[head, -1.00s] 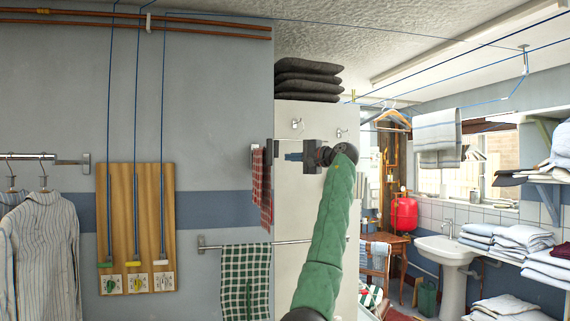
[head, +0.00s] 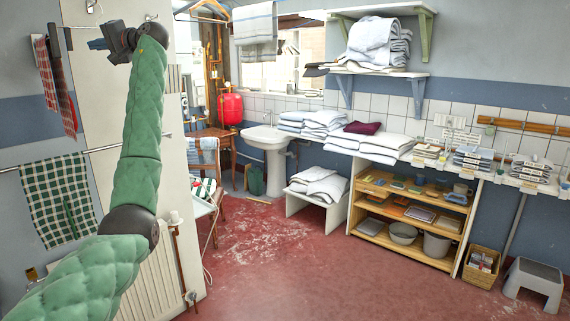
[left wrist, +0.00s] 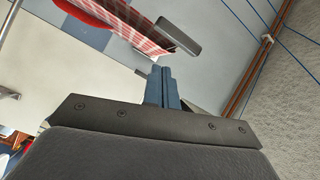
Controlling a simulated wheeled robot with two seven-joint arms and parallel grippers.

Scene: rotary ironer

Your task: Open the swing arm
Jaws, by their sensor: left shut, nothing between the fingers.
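The swing arm shows as a thin rail (head: 60,27) at the upper left of the head view, standing out from the wall with red checked cloths (head: 62,88) hanging by it. My left gripper (head: 90,44) is shut and empty, just right of the cloths. In the left wrist view its blue-grey fingers (left wrist: 162,86) are together. Beyond them are a red checked cloth (left wrist: 125,22) and a dark grey bar end (left wrist: 180,37); I cannot tell whether the fingers touch it. My right gripper is not in view.
A green checked cloth (head: 58,198) hangs from a lower wall rail. The red floor (head: 275,260) is open in the middle; a step stool (head: 535,278) is at right.

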